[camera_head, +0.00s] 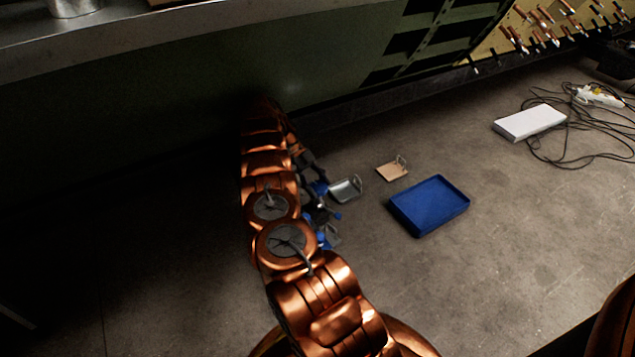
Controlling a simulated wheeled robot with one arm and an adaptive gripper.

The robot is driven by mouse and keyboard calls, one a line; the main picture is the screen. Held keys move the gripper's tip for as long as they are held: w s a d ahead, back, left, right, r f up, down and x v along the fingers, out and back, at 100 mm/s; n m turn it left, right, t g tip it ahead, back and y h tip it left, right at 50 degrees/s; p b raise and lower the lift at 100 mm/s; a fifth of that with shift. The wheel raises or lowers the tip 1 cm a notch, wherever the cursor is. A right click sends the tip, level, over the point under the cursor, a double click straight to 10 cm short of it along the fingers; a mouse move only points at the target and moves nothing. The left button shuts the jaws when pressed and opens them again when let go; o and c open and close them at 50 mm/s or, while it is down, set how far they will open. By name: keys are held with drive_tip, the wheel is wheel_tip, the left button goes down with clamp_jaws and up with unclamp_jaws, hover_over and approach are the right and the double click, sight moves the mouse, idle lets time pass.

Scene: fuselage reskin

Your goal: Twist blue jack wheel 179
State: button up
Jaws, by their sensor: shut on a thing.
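My copper arm reaches from the bottom of the head view toward the dark green wall. My gripper (311,165) shows only as a small dark shape at the arm's right side, and its fingertips are hard to make out. A jack with blue parts (320,187) stands on the floor just below it, partly hidden by my arm. More blue jack parts (337,215) show lower down beside the arm. My gripper is shut on what appears to be the blue jack wheel, though the contact is too small and dark to see clearly.
A grey metal tray (345,190) and a tan plate (392,170) lie right of the jack. A blue tray (430,204) lies further right. A white box (530,122) and loose cables (590,158) are at the far right. The floor below the blue tray is clear.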

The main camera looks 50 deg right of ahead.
drive_tip(key=shift+s, duration=0.15)
idle(0.3)
drive_tip(key=o, duration=1.2)
drive_tip(key=shift+c, duration=0.2)
drive_tip(key=shift+f+b, duration=0.1)
drive_tip(key=shift+b, duration=0.45)
